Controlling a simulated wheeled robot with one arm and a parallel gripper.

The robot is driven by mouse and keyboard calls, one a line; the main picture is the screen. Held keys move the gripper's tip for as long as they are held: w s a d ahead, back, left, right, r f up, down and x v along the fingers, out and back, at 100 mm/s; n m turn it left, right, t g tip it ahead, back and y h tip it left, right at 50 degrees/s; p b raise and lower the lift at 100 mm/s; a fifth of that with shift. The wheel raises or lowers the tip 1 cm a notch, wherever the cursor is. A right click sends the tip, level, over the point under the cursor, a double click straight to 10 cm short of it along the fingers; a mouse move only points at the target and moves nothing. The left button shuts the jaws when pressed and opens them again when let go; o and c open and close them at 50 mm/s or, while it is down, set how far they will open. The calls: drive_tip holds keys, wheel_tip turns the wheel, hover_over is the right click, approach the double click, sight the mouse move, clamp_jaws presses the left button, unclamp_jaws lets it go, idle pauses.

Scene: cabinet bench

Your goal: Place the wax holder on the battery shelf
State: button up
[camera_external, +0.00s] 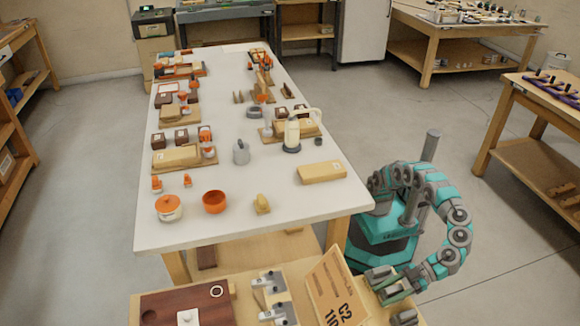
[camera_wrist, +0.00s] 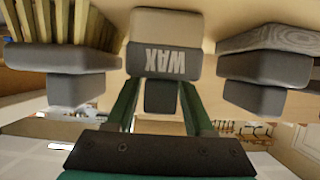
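The wax holder (camera_wrist: 160,60) is a grey block with a pale wooden part. In the wrist view it reads WAX upside down at the top middle, with a smaller grey handle (camera_wrist: 161,97) beneath the label. My gripper (camera_wrist: 161,88) has one green finger on each side of that handle, with narrow gaps showing, so it looks open around it. In the external view my gripper (camera_external: 408,284) is low at the right, beside grey holders (camera_external: 381,275) on the front bench. Their labels are not legible there. I cannot identify a battery shelf in either view.
Two similar grey holders flank the wax holder, one with upright wooden strips (camera_wrist: 68,60) and one with a grey-brown top (camera_wrist: 266,62). A C2 110 board (camera_external: 334,284) stands left of my gripper. The long white table (camera_external: 265,195) behind carries many objects.

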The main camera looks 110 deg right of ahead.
drive_tip(key=shift+o, duration=0.2)
drive_tip(key=shift+r, duration=0.1)
drive_tip(key=shift+r+p, duration=0.25)
drive_tip(key=shift+p, duration=0.2)
drive_tip(key=v, duration=1.2)
drive_tip(key=shift+b, duration=0.35)
